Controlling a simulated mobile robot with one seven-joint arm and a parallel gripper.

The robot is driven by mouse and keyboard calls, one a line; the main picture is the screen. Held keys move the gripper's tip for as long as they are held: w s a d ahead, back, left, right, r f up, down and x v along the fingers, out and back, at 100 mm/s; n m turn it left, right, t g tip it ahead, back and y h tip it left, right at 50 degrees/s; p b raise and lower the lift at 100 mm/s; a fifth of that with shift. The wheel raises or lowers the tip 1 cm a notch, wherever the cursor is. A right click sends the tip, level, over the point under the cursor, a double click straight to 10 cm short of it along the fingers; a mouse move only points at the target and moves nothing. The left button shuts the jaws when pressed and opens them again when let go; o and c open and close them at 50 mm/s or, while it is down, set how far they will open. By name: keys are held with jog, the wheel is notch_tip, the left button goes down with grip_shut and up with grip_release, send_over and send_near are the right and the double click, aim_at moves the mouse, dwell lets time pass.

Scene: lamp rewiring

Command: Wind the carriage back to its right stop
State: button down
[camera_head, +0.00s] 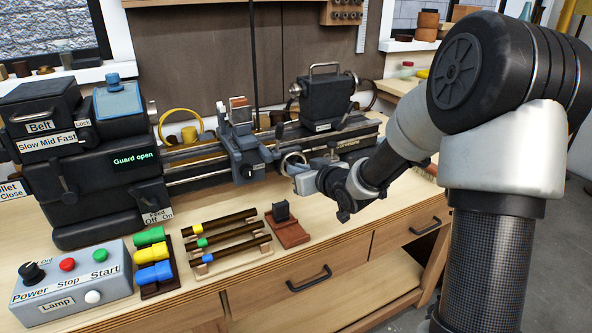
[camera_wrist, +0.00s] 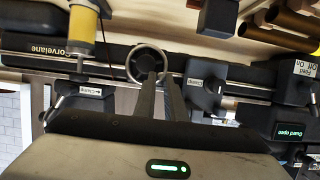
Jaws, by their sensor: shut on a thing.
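The dark grey carriage (camera_head: 238,141) sits on the lathe bed rails (camera_head: 195,152), left of the black tailstock (camera_head: 325,98), with a stretch of rail between them. A pale ring-shaped handwheel (camera_head: 293,160) shows at the front of the bed, just right of the carriage. My gripper (camera_head: 287,169) reaches it from the right. In the wrist view, the ring (camera_wrist: 147,48) is at the fingertips (camera_wrist: 161,78), which are shut on it. The exact contact is partly hidden. The carriage (camera_wrist: 207,88) is beside the fingers there. I cannot pick out the right stop.
The headstock (camera_head: 108,150) reads "Guard open". In front lie a control box (camera_head: 72,280), coloured blocks (camera_head: 150,258), a rack of rods (camera_head: 222,240) and a brown stand (camera_head: 287,229). Bare bench shows below my gripper.

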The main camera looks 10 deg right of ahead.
jog(key=c, duration=2.5)
grip_release()
jog(key=shift+d+f+h, duration=0.25)
jog(key=shift+d+h, duration=0.05)
jog(key=shift+d, duration=0.65)
jog(key=shift+o, duration=1)
jog(key=shift+d+f, duration=0.1)
jog(key=shift+d, duration=0.45)
jog(key=shift+w+d+p, duration=0.1)
jog(key=shift+d+p, duration=0.2)
jog(key=shift+p, duration=0.1)
grip_shut()
jog(key=shift+c, duration=0.9)
grip_release()
jog(key=shift+w+d+r+p, duration=0.15)
jog(key=shift+w+r+p, duration=0.15)
jog(key=o, duration=0.6)
jog(key=shift+w, duration=0.1)
jog(key=shift+c, duration=0.2)
jog(key=shift+a, duration=0.25)
